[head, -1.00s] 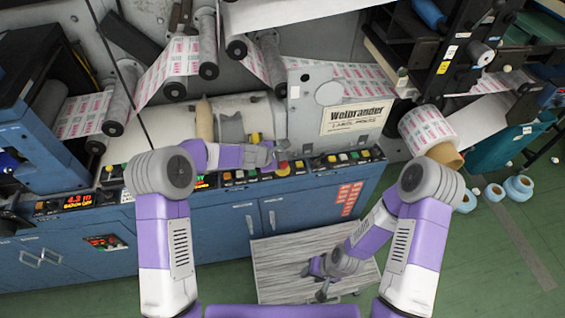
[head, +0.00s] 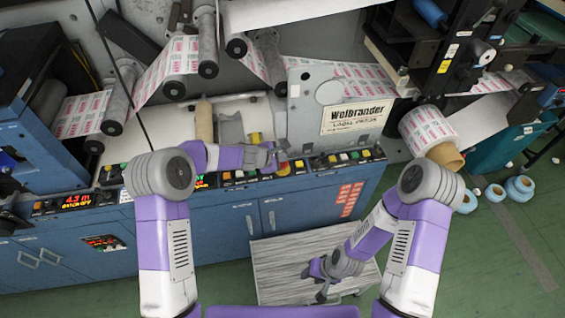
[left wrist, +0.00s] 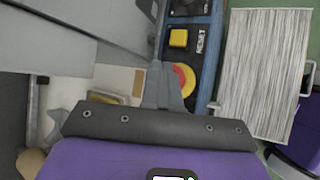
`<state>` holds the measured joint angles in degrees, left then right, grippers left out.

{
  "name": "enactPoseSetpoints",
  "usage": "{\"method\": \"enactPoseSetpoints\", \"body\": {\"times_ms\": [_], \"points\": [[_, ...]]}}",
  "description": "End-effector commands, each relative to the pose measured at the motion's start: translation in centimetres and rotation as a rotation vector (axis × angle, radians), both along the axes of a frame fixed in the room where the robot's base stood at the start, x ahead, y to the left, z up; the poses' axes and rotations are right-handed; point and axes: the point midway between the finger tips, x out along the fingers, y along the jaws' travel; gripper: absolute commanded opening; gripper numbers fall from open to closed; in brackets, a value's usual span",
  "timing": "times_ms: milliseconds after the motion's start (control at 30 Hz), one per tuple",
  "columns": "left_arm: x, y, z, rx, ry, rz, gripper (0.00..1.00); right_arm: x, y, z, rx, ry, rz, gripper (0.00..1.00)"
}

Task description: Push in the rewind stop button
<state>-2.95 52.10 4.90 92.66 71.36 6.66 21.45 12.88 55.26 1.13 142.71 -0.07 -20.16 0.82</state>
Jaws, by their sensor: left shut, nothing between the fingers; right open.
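A red mushroom button on a yellow collar (left wrist: 184,80) shows in the left wrist view, next to a yellow button marked RESET. Its own label cannot be read, so I cannot confirm it is the rewind stop button. In the head view this red button (head: 283,168) sits on the control panel, partly covered by my left gripper. My left gripper (head: 279,153) is shut and empty right at the button. In the left wrist view its fingers (left wrist: 163,82) overlap the button's left side; I cannot tell whether they touch it. My right gripper (head: 322,292) is open and empty, low over the grey board.
The yellow RESET button (left wrist: 178,38) is close by. More buttons line the panel (head: 345,158) to the right. The white Weibrander plate (head: 357,116) rises behind it. A grey striped board (head: 285,262) lies in front of the blue cabinet (head: 225,220).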

Motion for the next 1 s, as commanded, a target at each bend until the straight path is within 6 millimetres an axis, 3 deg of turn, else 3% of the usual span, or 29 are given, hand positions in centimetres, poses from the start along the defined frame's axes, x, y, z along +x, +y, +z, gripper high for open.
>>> {"method": "enactPoseSetpoints", "body": {"times_ms": [1000], "points": [[0.0, 0.0, -1.0, 0.001, 0.001, 0.0, 0.0, 0.0, 0.0, -0.9, 0.0, 0.0, 0.0, 0.43]]}}
